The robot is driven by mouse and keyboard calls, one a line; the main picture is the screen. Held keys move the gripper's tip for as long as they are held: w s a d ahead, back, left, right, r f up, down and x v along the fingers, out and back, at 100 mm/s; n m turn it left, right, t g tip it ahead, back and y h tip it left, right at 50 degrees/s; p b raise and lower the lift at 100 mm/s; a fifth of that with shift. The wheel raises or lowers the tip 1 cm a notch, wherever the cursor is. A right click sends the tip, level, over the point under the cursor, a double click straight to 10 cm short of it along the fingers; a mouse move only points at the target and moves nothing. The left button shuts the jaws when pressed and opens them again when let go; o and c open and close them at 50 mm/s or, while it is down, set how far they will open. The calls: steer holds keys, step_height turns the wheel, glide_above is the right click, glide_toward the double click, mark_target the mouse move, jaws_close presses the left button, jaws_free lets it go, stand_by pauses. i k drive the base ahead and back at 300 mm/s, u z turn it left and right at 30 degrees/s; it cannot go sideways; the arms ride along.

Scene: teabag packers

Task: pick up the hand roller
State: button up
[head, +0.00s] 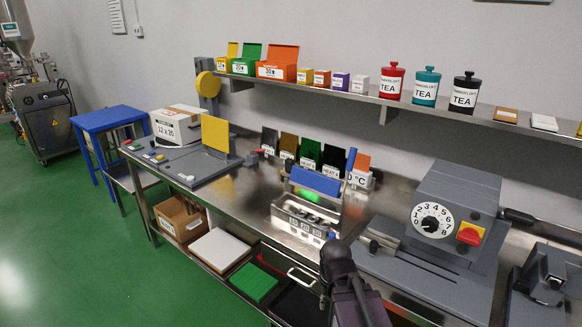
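I cannot single out the hand roller with certainty. A narrow blue upright piece (351,160) stands at the right end of the row of coloured cards at the back of the steel bench; it may be the roller, but it is too small to tell. The dark end of my arm (337,262) reaches up from the bottom edge, in front of the bench near the drawer handle. A small blue spot shows at its tip. My gripper's fingers cannot be made out, and no held object shows.
The steel bench (240,200) carries a grey press with a yellow plate (215,133), a slotted metal box with a blue panel (316,181), and a grey dial machine (450,205) at right. A shelf (340,95) with boxes and tea tins overhangs the back. Green floor is free at left.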

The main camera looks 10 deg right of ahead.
mark_target(289, 162)
steer(key=i, duration=0.1)
steer(key=u, duration=4.85)
steer(key=i, duration=0.1)
steer(key=z, duration=2.6)
steer(key=i, duration=1.55)
